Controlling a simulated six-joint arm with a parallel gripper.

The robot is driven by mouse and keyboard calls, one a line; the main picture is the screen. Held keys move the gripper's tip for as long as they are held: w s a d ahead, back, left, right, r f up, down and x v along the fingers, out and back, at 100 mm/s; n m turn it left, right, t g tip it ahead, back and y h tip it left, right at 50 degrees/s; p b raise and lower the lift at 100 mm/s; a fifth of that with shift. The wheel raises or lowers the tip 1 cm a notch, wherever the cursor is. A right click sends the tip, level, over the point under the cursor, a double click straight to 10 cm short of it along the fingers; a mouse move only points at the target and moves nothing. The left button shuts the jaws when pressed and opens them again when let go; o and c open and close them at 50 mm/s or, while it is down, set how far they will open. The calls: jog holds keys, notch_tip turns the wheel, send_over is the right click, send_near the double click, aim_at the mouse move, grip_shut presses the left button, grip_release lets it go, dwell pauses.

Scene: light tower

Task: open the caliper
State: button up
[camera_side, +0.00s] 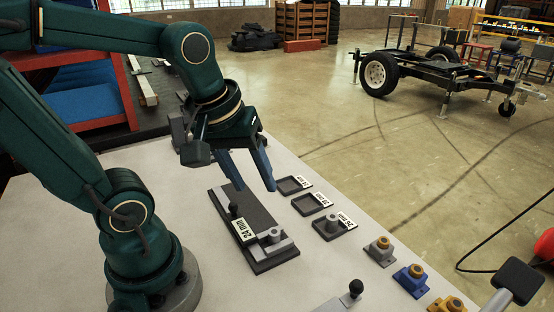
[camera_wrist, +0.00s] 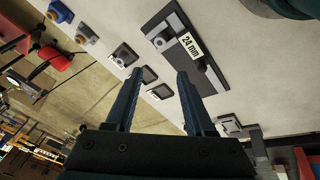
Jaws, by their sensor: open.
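The caliper (camera_side: 245,222) lies on the white table as a long dark base with grey metal end pieces, a black knob (camera_side: 234,209) and a white "24 mm" label (camera_side: 243,231). A grey round piece sits at its near end; I cannot tell whether the jaws touch it. In the wrist view the caliper (camera_wrist: 207,75) is upper right of centre, partly hidden by a finger. My gripper (camera_side: 256,187) is above its far part, fingers pointing down, apart and empty. The gripper (camera_wrist: 157,74) also shows open in the wrist view.
Three small dark labelled trays (camera_side: 311,204) line up right of the caliper; the nearest holds a grey part (camera_side: 332,224). Grey, blue and yellow blocks (camera_side: 410,279) with brass-coloured tops stand along the table's right edge. A black-knobbed piece (camera_side: 355,288) is at the front.

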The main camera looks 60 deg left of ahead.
jog(key=a+f+n+g, duration=0.2)
jog(key=a+n, duration=0.3)
jog(key=n+g, duration=0.2)
jog(key=n, duration=0.1)
send_over(233, 203)
jog(key=f, duration=0.3)
jog(key=shift+w+d+h, duration=0.15)
jog(key=shift+d+h, duration=0.1)
jog(key=shift+h, duration=0.05)
jog(key=shift+s+a+f+n, duration=0.2)
jog(key=shift+f+n, duration=0.1)
jog(key=shift+n, duration=0.1)
jog(key=shift+f, duration=2.5)
grip_shut()
